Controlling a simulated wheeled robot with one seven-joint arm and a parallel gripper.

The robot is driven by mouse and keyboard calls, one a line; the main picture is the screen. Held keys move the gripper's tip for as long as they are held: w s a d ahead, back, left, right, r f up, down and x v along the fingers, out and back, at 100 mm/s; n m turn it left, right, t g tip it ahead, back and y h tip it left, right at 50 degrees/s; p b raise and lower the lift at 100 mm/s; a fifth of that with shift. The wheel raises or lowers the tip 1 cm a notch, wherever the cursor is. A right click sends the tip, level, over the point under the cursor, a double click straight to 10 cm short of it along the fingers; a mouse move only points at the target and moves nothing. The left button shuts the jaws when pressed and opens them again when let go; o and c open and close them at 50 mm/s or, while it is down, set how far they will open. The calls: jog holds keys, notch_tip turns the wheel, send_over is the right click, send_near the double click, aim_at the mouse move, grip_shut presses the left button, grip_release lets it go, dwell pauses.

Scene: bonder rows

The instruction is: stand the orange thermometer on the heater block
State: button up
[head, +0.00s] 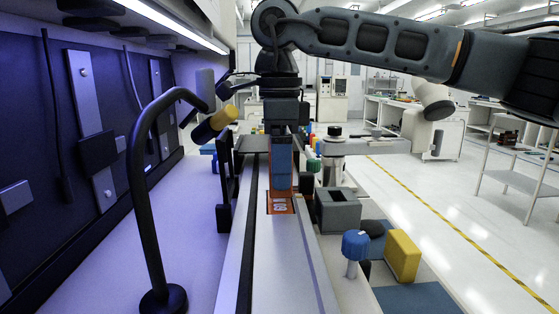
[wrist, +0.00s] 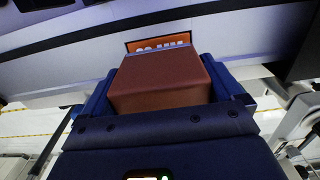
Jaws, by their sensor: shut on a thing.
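The orange thermometer, a tall box-like piece, is in my gripper (head: 281,160). In the head view its orange edge (head: 281,184) shows around and below a blue finger, which hides much of it. In the wrist view its reddish-brown end (wrist: 160,83) lies between the two dark blue fingers. It looks upright. Just below and in front of it is a flat orange plate (head: 280,206) with white marks, on a pale rail; it also shows in the wrist view (wrist: 160,43). I cannot tell whether this plate belongs to the heater block, nor whether the thermometer touches anything beneath.
A grey block (head: 338,212) with a dark square opening stands right of the rail. Nearby are a blue-capped knob (head: 355,246) and a yellow block (head: 403,255). A black curved stand (head: 140,200) rises at the left. The near rail is clear.

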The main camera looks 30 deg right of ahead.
jog(key=shift+f, duration=0.15)
jog(key=shift+f+b, duration=0.55)
jog(key=shift+f, duration=0.2)
jog(key=shift+f, duration=0.35)
dwell(0.7)
jog(key=o, duration=0.8)
jog(key=shift+r, duration=0.15)
notch_tip(320, 180, up, 8)
jog(key=shift+f, duration=0.25)
dwell(1.1)
